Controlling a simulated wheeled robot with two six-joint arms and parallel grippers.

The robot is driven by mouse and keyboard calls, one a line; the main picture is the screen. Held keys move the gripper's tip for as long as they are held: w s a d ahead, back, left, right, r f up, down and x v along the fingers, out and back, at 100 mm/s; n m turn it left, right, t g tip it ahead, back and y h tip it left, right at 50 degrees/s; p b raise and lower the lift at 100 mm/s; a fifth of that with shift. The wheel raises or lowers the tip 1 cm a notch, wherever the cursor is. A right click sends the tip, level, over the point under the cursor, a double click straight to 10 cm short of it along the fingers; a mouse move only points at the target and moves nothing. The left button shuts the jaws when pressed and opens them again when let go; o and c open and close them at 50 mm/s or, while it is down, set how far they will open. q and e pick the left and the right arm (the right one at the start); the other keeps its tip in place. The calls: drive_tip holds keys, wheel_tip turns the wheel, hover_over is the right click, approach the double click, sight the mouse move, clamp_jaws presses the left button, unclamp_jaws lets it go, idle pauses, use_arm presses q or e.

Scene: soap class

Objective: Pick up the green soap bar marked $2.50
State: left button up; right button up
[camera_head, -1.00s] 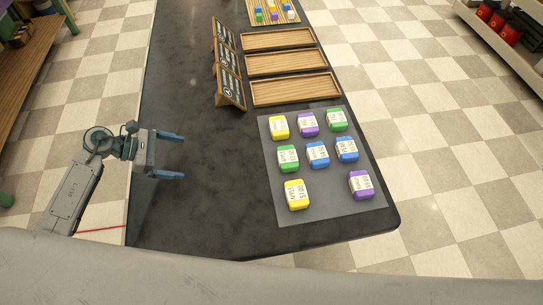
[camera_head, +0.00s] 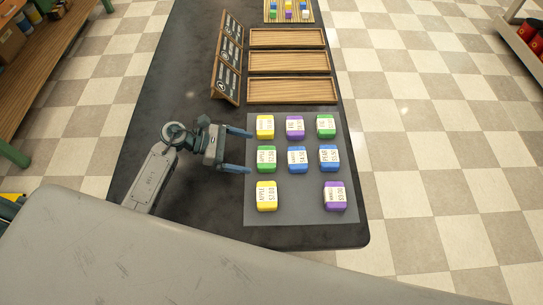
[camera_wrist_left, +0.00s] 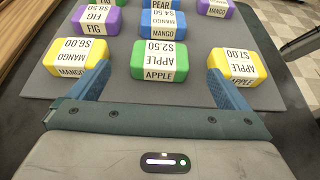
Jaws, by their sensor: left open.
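The green soap bar marked APPLE $2.50 (camera_wrist_left: 159,62) lies on the grey mat in the left wrist view, centred ahead of my open fingers. In the head view it is the green bar (camera_head: 266,159) in the left column, between two yellow bars. A second green bar (camera_head: 326,126) is at the mat's far right; its label is too small to read there. My left gripper (camera_head: 249,151) is open and empty, its fingertips by the mat's left edge, pointing at the $2.50 bar. My right gripper is not in view.
A yellow MANGO $6.00 bar (camera_wrist_left: 78,56) and a yellow APPLE $7.00 bar (camera_wrist_left: 236,66) flank the green one closely. Purple FIG (camera_wrist_left: 97,20) and blue MANGO (camera_wrist_left: 163,23) bars lie beyond. Empty wooden trays (camera_head: 290,90) and small signboards (camera_head: 228,60) stand farther back.

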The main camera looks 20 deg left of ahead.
sight(264, 157)
use_arm(q)
drive_tip(key=shift+x, duration=0.95)
drive_tip(key=shift+d+f+p, duration=0.15)
drive_tip(key=shift+d+p, duration=0.15)
drive_tip(key=shift+w+d, duration=0.15)
drive_tip(key=shift+d, duration=0.1)
drive_tip(key=p+x, duration=0.1)
drive_tip(key=x, duration=0.1)
drive_tip(key=p+x, duration=0.1)
drive_tip(key=x, duration=0.1)
drive_tip(key=shift+f+p, duration=0.3)
drive_tip(key=shift+p, duration=0.1)
drive_tip(key=shift+d+f, duration=0.2)
drive_tip(key=shift+d, duration=0.05)
drive_tip(key=c, duration=1.1)
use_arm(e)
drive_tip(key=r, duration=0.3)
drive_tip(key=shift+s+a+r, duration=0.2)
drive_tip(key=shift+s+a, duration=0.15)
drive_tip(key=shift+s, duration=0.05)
use_arm(q)
drive_tip(key=shift+r, duration=0.1)
